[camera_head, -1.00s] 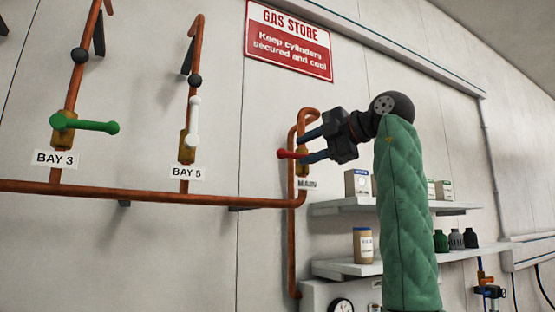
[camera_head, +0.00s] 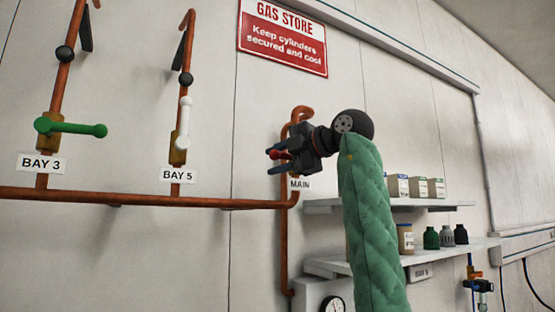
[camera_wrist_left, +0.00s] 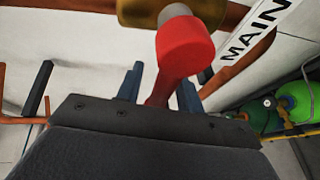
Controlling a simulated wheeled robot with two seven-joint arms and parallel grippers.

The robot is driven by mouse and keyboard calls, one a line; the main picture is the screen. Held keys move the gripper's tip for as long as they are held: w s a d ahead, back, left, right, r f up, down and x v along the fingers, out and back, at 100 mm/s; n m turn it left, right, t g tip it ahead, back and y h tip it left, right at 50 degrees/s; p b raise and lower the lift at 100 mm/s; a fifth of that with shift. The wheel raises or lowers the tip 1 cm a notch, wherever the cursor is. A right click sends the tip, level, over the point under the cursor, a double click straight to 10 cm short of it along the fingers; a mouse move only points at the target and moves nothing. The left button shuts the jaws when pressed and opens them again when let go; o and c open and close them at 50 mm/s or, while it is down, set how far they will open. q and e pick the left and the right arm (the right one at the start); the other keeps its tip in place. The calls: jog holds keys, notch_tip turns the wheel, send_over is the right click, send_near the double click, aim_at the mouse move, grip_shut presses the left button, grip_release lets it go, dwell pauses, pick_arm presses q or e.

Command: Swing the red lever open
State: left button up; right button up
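The red lever (camera_head: 283,155) sits on the copper MAIN pipe and shows only partly, behind and between the fingers of my left gripper (camera_head: 273,161). In the left wrist view the lever's red round end (camera_wrist_left: 185,45) is large, in front of a brass valve body (camera_wrist_left: 150,10), and its shaft runs down between the two blue fingers. My left gripper (camera_wrist_left: 160,85) is around the lever with its fingers apart; a gap shows on the left side of the shaft. Most of the valve is hidden in the head view. My right gripper is not in view.
A green lever (camera_head: 70,127) at BAY 3 and a white lever (camera_head: 184,120) at BAY 5 are to the left. Two shelves (camera_head: 420,205) with boxes and bottles are on the right wall. A horizontal copper pipe (camera_head: 130,199) runs below the valves.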

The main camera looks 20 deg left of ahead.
pick_arm(q)
grip_shut()
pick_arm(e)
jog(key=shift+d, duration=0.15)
